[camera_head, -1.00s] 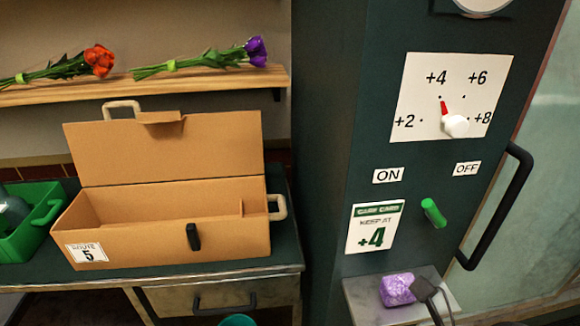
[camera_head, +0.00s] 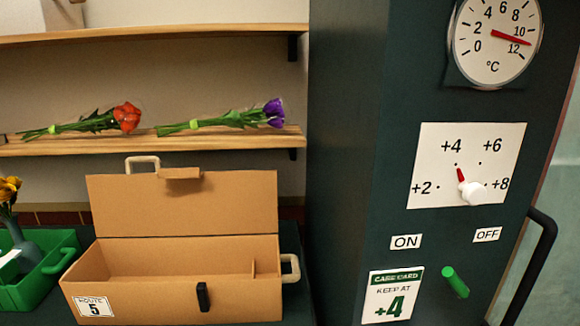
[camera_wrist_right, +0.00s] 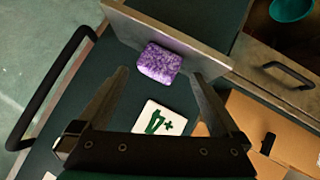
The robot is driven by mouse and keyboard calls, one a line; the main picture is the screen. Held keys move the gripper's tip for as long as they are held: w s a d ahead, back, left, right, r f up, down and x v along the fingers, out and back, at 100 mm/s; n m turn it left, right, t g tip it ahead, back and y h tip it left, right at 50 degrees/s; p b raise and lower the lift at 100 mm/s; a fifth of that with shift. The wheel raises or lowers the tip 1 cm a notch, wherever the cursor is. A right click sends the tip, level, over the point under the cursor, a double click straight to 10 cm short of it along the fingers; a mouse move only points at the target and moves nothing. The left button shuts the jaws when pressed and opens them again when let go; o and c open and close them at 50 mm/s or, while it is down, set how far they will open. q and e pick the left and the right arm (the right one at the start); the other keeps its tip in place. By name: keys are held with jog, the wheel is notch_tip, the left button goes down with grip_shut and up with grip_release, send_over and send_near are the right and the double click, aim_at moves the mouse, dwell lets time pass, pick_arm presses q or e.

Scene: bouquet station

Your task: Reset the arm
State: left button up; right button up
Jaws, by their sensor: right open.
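My right gripper (camera_wrist_right: 160,76) is open and empty in the right wrist view, its two dark fingers spread apart. A purple speckled block (camera_wrist_right: 159,63) shows beyond and between the fingertips, against a grey ledge (camera_wrist_right: 200,52); how far it is from the fingers I cannot tell. Neither gripper is in the head view.
A dark cabinet carries a gauge (camera_head: 496,40), a dial (camera_head: 471,189) with its red pointer towards +4, and a green switch lever (camera_head: 455,282). An open cardboard box (camera_head: 180,290) stands left. Red flowers (camera_head: 126,117) and purple flowers (camera_head: 274,112) lie on a shelf.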

jog(key=s+a+f+g+y, duration=0.3)
jog(key=s+a+f+g, duration=0.4)
jog(key=s, duration=0.4)
notch_tip(320, 180, down, 24)
jog(key=s+d+g, duration=0.1)
jog(key=s, duration=0.1)
jog(key=s+d+f+g+b, duration=0.1)
jog(key=s+d+f, duration=0.1)
jog(key=s+f, duration=1.2)
jog(key=shift+s+d+f, duration=0.15)
jog(key=shift+s+d, duration=0.2)
jog(key=shift+s, duration=0.25)
